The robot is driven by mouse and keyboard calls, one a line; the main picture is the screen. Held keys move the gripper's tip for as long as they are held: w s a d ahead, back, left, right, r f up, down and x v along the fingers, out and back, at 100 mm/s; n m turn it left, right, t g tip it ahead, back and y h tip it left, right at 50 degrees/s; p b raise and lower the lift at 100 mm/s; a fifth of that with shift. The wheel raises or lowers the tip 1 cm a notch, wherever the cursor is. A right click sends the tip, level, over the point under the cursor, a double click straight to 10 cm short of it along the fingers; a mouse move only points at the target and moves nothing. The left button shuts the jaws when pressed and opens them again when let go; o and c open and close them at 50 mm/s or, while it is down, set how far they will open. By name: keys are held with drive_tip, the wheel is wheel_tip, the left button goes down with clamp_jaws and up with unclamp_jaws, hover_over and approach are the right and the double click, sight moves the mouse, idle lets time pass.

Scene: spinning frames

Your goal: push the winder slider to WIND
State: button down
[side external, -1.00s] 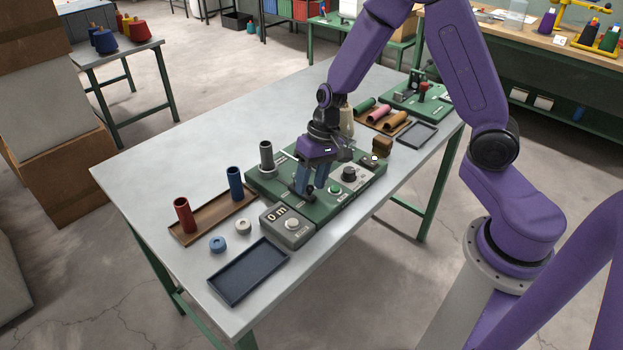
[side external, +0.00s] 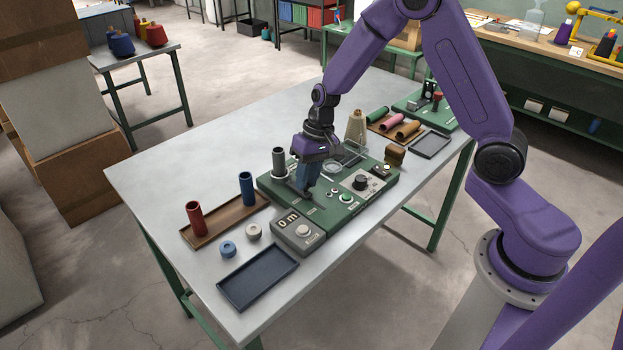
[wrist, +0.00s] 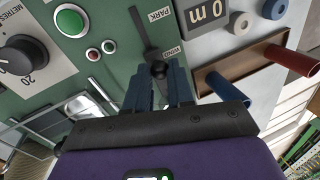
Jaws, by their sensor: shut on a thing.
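The green winder panel (side external: 335,215) lies on the table. In the wrist view the panel (wrist: 105,75) has a dark slot running from beside the PARK label (wrist: 160,14) to beside the WIND label (wrist: 172,53). The dark slider knob (wrist: 157,70) is at the WIND end of the slot, between my blue fingertips. My gripper (wrist: 158,76) is shut on the knob. In the side view my gripper (side external: 304,192) points down at the panel near the grey tube on its post (side external: 279,162); the knob is hidden there.
A counter box (side external: 298,232) reads "0 m" at the panel's near end. A green button (side external: 346,198) and a black dial (side external: 361,182) are on the panel. A brown tray (side external: 222,222) with red and blue tubes and an empty dark tray (side external: 257,278) lie nearby.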

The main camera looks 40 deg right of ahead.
drive_tip(key=shift+w, duration=0.25)
drive_tip(key=c, duration=1)
unclamp_jaws()
drive_tip(key=shift+w, duration=0.1)
drive_tip(key=shift+r, duration=0.1)
drive_tip(key=v, duration=1.7)
drive_tip(key=shift+s+r, duration=0.15)
drive_tip(key=shift+s, duration=0.05)
